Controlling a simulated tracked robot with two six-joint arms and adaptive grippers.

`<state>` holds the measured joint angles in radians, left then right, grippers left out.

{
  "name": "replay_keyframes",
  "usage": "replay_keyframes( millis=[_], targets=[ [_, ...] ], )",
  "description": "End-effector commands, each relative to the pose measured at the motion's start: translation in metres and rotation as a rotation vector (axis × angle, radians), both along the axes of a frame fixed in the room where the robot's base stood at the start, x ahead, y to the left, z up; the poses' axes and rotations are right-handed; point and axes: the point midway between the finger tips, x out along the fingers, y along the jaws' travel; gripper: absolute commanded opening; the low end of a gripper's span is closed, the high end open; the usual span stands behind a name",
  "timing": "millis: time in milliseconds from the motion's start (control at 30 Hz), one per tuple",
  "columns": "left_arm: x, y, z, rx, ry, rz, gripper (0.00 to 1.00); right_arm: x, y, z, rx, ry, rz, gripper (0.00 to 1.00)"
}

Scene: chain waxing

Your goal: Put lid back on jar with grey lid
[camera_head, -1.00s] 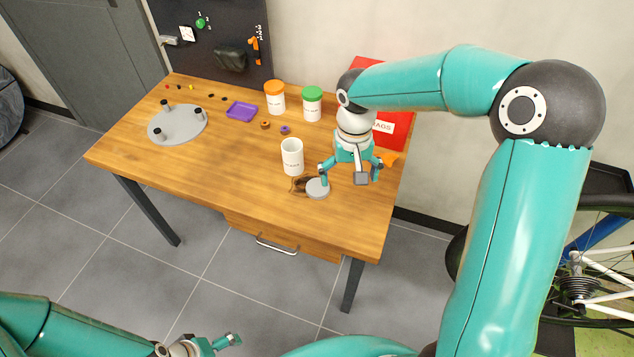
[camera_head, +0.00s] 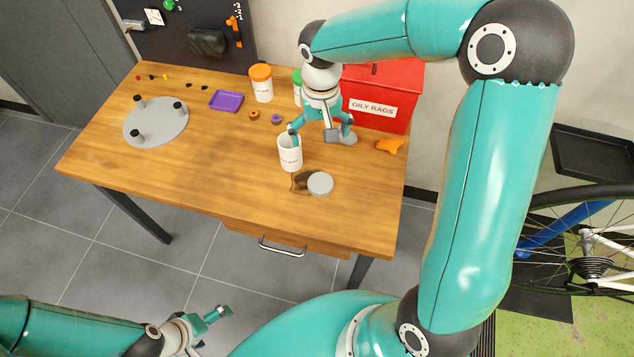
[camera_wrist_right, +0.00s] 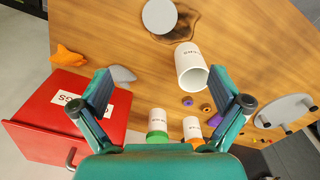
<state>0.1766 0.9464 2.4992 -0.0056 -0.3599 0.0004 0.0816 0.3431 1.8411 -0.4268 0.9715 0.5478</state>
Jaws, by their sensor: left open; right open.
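The grey lid (camera_head: 320,184) lies flat on the wooden table, at the edge of a dark brown spill; it also shows in the right wrist view (camera_wrist_right: 159,16). The open white jar (camera_head: 290,158) stands upright behind and left of the lid, without a lid on it; the right wrist view shows its open mouth side (camera_wrist_right: 191,70). My right gripper (camera_head: 322,134) is open and empty above the table, by the jar's back right; one finger overlaps the jar's rim in the head view, and I cannot tell if they touch. My left gripper (camera_head: 218,318) is open, low at the front, away from the table.
An orange-lidded jar (camera_head: 261,84) and a green-lidded jar (camera_head: 298,88) stand at the back. A red oily rags bin (camera_head: 385,95) is behind my right gripper. A purple tray (camera_head: 226,100) and a grey round stand (camera_head: 156,122) are left. An orange rag (camera_head: 389,145) lies right.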

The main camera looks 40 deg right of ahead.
Motion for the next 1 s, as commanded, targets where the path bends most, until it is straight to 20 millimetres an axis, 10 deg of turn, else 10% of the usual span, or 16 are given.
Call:
replay_keyframes(
  millis=[600,1000],
  targets=[
    [0.0,0.0,-0.001,0.0,0.0,0.0,0.95,-0.003,-0.002,-0.104,0.0,0.004,-0.006,0.99],
    [0.0,0.0,-0.001,0.0,0.0,0.0,0.95,-0.003,-0.003,-0.116,0.0,0.0,-0.008,0.99]
  ],
)
